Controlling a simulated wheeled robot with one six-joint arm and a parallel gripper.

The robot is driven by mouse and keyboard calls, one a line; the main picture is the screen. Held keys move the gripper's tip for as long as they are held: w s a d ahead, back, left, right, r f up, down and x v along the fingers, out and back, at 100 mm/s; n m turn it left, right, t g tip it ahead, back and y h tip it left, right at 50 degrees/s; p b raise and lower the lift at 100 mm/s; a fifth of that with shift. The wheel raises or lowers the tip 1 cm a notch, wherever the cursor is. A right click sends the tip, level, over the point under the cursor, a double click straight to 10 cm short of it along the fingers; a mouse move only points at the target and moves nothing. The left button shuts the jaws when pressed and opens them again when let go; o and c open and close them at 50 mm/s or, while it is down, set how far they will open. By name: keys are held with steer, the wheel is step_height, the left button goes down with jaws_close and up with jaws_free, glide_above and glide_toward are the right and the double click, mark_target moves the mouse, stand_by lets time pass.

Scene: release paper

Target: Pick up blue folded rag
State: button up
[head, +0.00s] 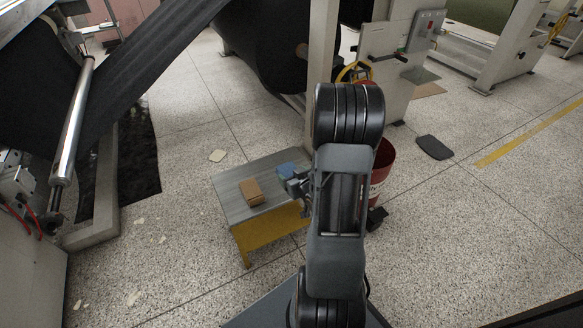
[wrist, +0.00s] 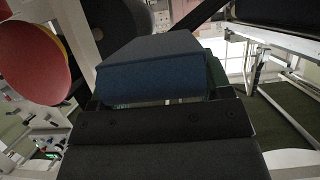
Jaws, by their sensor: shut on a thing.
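The blue folded rag (head: 288,170) is in my gripper (head: 293,187), just above or at the right part of a small metal-topped table (head: 232,181). In the wrist view the rag (wrist: 150,80) fills the middle, a flat blue block with its near face against the dark gripper body (wrist: 160,122). The gripper is shut on it. Part of the gripper is hidden behind my arm in the head view. I cannot tell from these frames whether the rag touches the tabletop.
A brown box (head: 252,193) sits on the table, left of the rag. A red bin (head: 382,165) stands right of the table, partly behind my arm. A dark flat pad (head: 434,147) lies on the floor. Machinery (head: 262,40) rises behind; open floor lies to the right.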

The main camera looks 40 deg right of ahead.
steer(key=shift+s+a+r+p, duration=0.25)
steer(key=shift+s+r+p, duration=0.25)
steer(key=shift+p, duration=0.4)
steer(key=s+p, duration=0.1)
steer(key=p, duration=0.3)
steer(key=shift+a+r, duration=0.35)
steer(key=shift+r, duration=0.05)
steer(key=s+p, duration=0.1)
steer(key=p, duration=0.1)
steer(key=s+a+p, duration=0.1)
steer(key=p, duration=0.1)
steer(key=shift+a+r, duration=0.1)
steer(key=shift+r, duration=0.1)
